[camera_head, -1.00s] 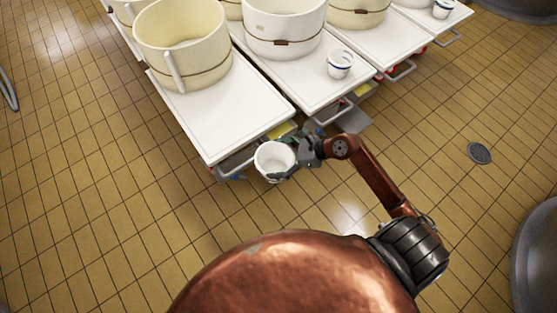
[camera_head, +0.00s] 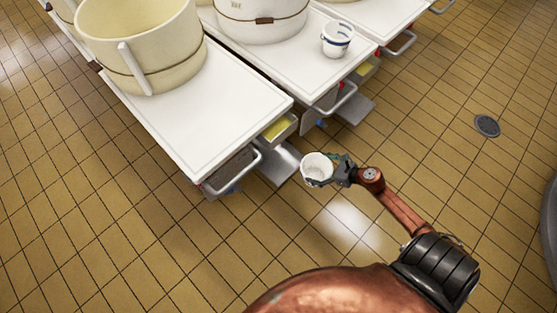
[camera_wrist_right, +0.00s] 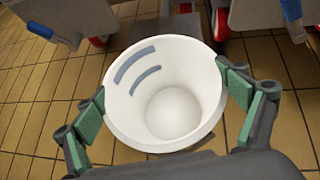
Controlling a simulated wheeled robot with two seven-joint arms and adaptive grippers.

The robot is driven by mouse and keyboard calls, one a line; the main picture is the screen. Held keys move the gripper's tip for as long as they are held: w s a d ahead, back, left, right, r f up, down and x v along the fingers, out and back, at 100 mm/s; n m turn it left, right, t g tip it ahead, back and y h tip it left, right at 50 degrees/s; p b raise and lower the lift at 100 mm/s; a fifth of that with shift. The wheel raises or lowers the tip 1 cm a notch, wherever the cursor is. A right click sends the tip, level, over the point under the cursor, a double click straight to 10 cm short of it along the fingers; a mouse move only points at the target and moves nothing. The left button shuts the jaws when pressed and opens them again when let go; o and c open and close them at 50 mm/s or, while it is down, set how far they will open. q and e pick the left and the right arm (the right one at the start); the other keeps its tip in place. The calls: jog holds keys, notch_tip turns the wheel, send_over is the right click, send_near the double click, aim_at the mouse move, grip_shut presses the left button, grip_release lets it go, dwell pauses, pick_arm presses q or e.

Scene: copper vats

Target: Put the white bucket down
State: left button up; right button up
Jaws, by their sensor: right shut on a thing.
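The white bucket (camera_head: 317,170) is held by my right gripper (camera_head: 334,170), off the front corner of the nearest white table. In the right wrist view the bucket (camera_wrist_right: 165,95) is upright, open at the top and empty, with two blue-grey bands inside its wall. The green pads of my right gripper (camera_wrist_right: 168,100) press on it from both sides. Tiled floor shows around it. My left gripper is not in view.
The nearest white table (camera_head: 205,125) has bare top in front of a large cream vat (camera_head: 145,45). A second table (camera_head: 285,55) carries a large white vat (camera_head: 262,15) and a small white bucket with blue bands (camera_head: 337,39). Handles stick out at the table ends. A drain (camera_head: 487,126) lies in open floor.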

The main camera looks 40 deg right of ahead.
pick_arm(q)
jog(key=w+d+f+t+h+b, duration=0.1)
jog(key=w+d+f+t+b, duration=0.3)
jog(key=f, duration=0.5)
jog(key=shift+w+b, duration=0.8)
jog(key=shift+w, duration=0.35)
pick_arm(e)
jog(key=w+a+f, duration=0.1)
jog(key=w+a, duration=0.1)
jog(key=w, duration=0.6)
jog(key=w+a+f, duration=0.2)
jog(key=w, duration=0.7)
jog(key=shift+a+f, duration=0.25)
jog(key=shift+a, duration=0.1)
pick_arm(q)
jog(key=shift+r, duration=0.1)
pick_arm(e)
jog(key=shift+w, duration=0.1)
jog(key=shift+f, duration=0.15)
jog(key=o, duration=1.5)
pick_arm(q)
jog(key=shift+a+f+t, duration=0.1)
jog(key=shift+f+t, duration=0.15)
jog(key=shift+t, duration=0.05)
pick_arm(e)
jog(key=shift+o, duration=0.5)
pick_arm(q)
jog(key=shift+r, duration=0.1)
